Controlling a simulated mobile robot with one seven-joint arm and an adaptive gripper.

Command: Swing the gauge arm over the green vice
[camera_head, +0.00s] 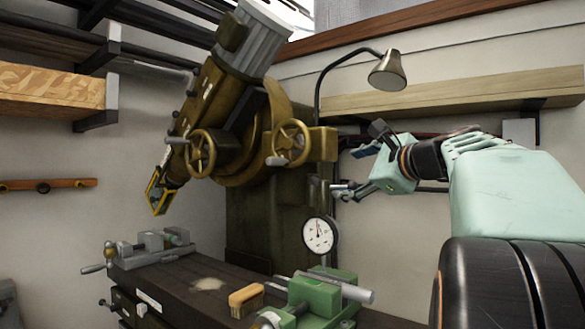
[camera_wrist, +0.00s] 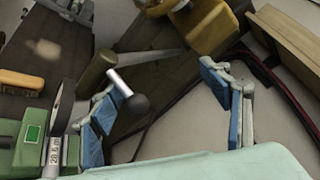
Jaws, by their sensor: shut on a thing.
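The green vice (camera_head: 318,299) stands at the front right of the dark bench and holds a grey round bar (camera_head: 345,288). The gauge arm carries a white dial gauge (camera_head: 319,235), which appears behind the vice in the head view. In the wrist view the gauge (camera_wrist: 63,106) is nearly edge-on beside the green vice (camera_wrist: 28,140). A silver rod with a dark ball knob (camera_wrist: 137,103) lies between my fingers, close to the left one.
A grey vice (camera_head: 152,248) stands at the bench's far left. A large olive machine (camera_head: 240,130) rises behind the bench. A lamp (camera_head: 387,72) hangs above my gripper.

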